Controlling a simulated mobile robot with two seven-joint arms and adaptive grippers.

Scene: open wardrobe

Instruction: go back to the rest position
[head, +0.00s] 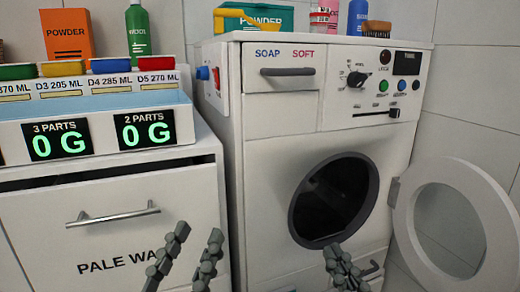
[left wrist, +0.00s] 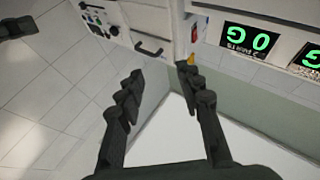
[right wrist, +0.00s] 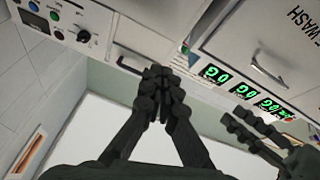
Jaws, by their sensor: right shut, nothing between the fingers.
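My left gripper (head: 198,232) is open and empty in front of the drawer cabinet at the lower left of the head view. Its spread fingers also show in the left wrist view (left wrist: 161,72), with nothing between them. My right gripper (head: 332,248) is shut and empty in front of the washing machine's lower part. In the right wrist view its fingers (right wrist: 157,72) are together. Both grippers look free of contact, though exact distances cannot be told. The left gripper's fingers also show at the right of the right wrist view (right wrist: 240,122).
The washing machine (head: 275,170) has its round door (head: 408,232) swung open to the right. The white drawer cabinet (head: 40,225) stands left, bearing scales (head: 100,105) that read 0 G. An orange powder box (head: 67,35), a green bottle (head: 138,32) and other containers stand on top.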

